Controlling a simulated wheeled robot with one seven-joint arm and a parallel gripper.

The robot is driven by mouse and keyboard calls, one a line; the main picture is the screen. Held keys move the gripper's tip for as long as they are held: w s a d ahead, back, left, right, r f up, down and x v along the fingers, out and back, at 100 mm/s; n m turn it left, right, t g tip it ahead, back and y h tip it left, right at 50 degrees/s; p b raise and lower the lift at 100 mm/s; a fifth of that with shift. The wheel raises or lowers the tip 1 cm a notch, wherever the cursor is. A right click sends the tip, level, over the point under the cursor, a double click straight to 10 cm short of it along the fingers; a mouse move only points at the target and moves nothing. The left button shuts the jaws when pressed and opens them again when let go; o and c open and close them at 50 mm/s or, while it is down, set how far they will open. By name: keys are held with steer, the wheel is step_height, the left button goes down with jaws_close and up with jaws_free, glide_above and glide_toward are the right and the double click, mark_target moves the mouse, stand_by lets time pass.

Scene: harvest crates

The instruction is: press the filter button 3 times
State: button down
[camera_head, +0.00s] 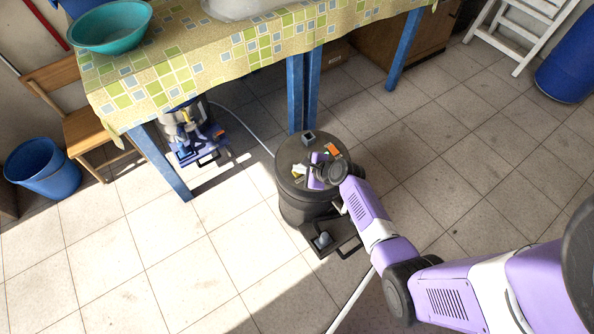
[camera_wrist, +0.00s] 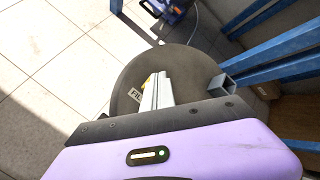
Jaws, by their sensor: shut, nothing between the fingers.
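The dark round-topped drum (camera_head: 290,205) stands on the tiled floor, and its lid (camera_wrist: 125,72) fills the middle of the wrist view. A white label (camera_wrist: 137,95), partly covered and reading "FIL", lies on the lid just left of my fingers. A small yellow piece (camera_wrist: 147,80) shows beside the fingertips; it may be the filter button, mostly hidden behind them. My gripper (camera_wrist: 158,88) is shut and empty, its pale fingers over the lid by the label. I cannot tell whether they touch anything. In the head view its purple body (camera_head: 317,171) hides part of the lid.
A grey square socket (camera_wrist: 222,84) stands at the lid's right edge, near blue table legs (camera_head: 303,90). A table with a patterned cloth (camera_head: 230,50) is behind. A black frame (camera_head: 345,248) sits at the drum's foot.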

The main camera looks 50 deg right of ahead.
stand_by(0.5)
steer(key=shift+r+p, duration=0.8)
steer(key=shift+p, duration=0.15)
step_height(320, 180, up, 5)
steer(key=p, duration=0.5)
stand_by(0.6)
